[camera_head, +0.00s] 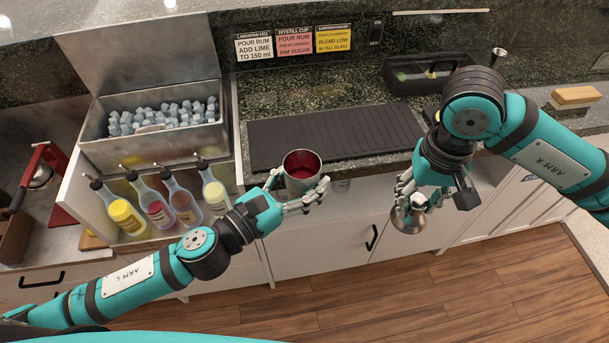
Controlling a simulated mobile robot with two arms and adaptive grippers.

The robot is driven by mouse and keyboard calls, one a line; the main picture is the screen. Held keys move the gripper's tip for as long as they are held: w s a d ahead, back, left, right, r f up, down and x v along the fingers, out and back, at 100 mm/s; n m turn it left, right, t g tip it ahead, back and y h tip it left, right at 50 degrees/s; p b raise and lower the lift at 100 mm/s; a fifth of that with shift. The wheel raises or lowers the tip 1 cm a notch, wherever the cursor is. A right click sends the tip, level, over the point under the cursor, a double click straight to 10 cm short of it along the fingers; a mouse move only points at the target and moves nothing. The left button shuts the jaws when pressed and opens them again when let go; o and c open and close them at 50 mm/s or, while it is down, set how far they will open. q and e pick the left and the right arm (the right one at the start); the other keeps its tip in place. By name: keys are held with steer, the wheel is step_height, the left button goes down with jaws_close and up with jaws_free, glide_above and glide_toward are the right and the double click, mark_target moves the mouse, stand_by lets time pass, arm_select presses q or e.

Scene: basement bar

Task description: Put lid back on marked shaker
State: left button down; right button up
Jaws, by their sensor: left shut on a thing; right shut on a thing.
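The metal shaker (302,166) is open at the top and shows a red inside. My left gripper (304,197) is shut on its side and holds it upright in front of the black ribbed mat. The shaker lid (408,221), a shiny domed metal piece, is in my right gripper (409,192). That gripper points down, shut on the lid, to the right of the shaker and lower in the picture. The lid is apart from the shaker. My fingers hide part of both things, and no mark on the shaker's outer wall can be made out.
The black ribbed mat (335,137) lies on the dark counter. An ice bin (160,120) with an open lid and a rack of several pour bottles (163,211) stand left. A dark caddy (408,83) is behind my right arm. Wooden floor is clear in front.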

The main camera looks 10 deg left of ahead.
steer(key=w+a+r, duration=0.2)
steer(key=a+r, duration=1.4)
steer(key=a, duration=0.4)
steer(key=shift+w+a+r+n, duration=0.15)
steer(key=shift+w+r+n, duration=0.05)
steer(key=shift+w+n, duration=0.2)
steer(key=shift+f, duration=0.15)
steer(key=shift+f, duration=1.85)
steer(key=shift+f, duration=0.9)
steer(key=shift+f, duration=0.6)
steer(key=o, duration=1.2)
